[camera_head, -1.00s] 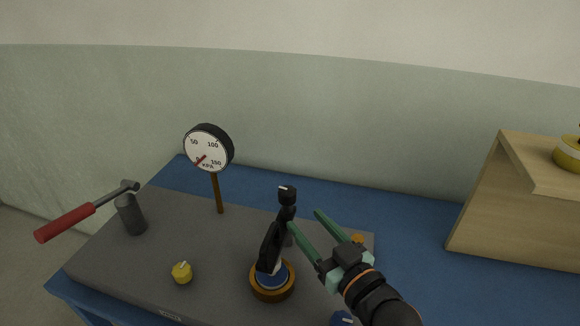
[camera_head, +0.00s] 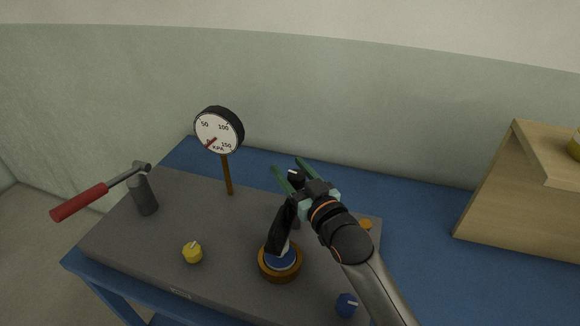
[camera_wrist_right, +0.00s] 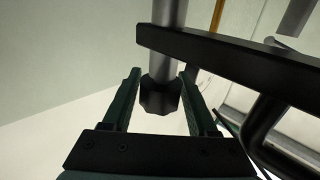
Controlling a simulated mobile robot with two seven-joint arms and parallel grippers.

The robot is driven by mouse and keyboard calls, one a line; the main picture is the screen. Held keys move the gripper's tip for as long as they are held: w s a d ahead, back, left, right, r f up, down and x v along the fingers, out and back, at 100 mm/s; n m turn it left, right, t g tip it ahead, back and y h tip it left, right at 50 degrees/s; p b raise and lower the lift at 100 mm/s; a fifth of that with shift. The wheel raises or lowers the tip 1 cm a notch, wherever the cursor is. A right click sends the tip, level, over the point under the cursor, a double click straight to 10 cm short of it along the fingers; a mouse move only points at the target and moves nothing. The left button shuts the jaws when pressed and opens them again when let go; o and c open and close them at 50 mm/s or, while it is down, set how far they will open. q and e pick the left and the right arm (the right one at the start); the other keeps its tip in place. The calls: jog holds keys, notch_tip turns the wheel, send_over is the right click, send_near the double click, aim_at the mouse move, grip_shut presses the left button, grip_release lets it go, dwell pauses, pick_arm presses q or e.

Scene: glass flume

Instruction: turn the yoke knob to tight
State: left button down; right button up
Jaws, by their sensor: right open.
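The yoke knob (camera_head: 296,174) is a small black knob with a white mark on top, at the upper end of the black yoke (camera_head: 279,232). The yoke stands over a round brass-coloured base with a blue disc (camera_head: 281,261). My right gripper (camera_head: 287,164) is open, with its green fingers on either side of the knob. In the right wrist view the dark faceted knob (camera_wrist_right: 160,97) on its grey shaft (camera_wrist_right: 166,45) lies between the fingers. Gaps seem to show beside it, so I cannot tell whether either finger touches. My left gripper is out of view.
A pressure gauge (camera_head: 218,131) on a post stands behind left. A red-handled lever (camera_head: 80,202) on a grey cylinder is at the left. A yellow knob (camera_head: 193,253) and a blue knob (camera_head: 346,305) sit on the grey plate (camera_head: 150,257). A wooden stand (camera_head: 500,200) is at the right.

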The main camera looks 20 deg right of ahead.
jog(key=shift+w, duration=0.35)
grip_shut()
dwell(0.3)
